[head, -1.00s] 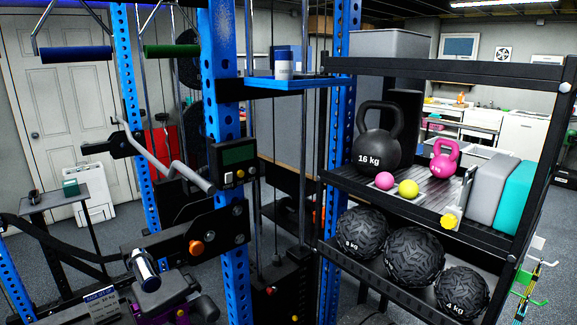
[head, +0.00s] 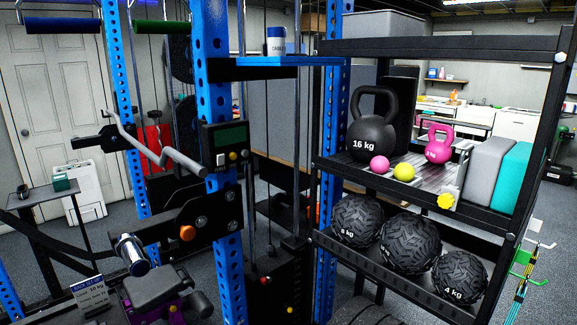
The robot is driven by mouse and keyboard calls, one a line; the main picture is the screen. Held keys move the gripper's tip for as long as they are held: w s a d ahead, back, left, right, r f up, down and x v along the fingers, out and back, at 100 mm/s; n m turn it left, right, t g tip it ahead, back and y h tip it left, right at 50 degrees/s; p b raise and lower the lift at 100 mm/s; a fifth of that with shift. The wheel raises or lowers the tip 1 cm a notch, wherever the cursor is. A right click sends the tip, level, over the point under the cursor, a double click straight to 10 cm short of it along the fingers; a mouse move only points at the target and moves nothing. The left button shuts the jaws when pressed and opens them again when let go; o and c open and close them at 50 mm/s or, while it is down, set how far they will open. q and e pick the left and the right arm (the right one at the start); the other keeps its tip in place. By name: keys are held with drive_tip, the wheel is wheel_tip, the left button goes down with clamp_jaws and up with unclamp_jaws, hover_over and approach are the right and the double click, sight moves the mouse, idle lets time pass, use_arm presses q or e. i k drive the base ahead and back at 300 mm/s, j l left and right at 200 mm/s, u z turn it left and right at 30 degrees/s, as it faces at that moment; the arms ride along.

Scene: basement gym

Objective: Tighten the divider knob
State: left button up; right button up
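A yellow knob (head: 445,201) sits at the right end of the front edge of a pale divider tray on the rack's middle shelf. The tray (head: 420,187) holds a pink ball (head: 380,164) and a yellow-green ball (head: 403,172). Whether the knob is tight cannot be told from here. Neither of my grippers is in view.
The shelf rack (head: 440,212) holds a 16 kg kettlebell (head: 373,138), a pink kettlebell (head: 438,143), a grey block (head: 489,168) and a teal block (head: 514,182). Medicine balls (head: 408,243) lie below. A blue cable machine (head: 221,130) stands left of the rack.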

sight(446, 200)
drive_tip(key=i+j, duration=0.6)
drive_tip(key=z, duration=0.4)
drive_tip(key=i+j+z, duration=0.1)
drive_tip(key=z, duration=0.3)
drive_tip(key=j+z, duration=0.15)
drive_tip(key=z, duration=0.3)
drive_tip(key=j+z, duration=0.1)
drive_tip(key=z, duration=0.3)
drive_tip(key=i, duration=0.05)
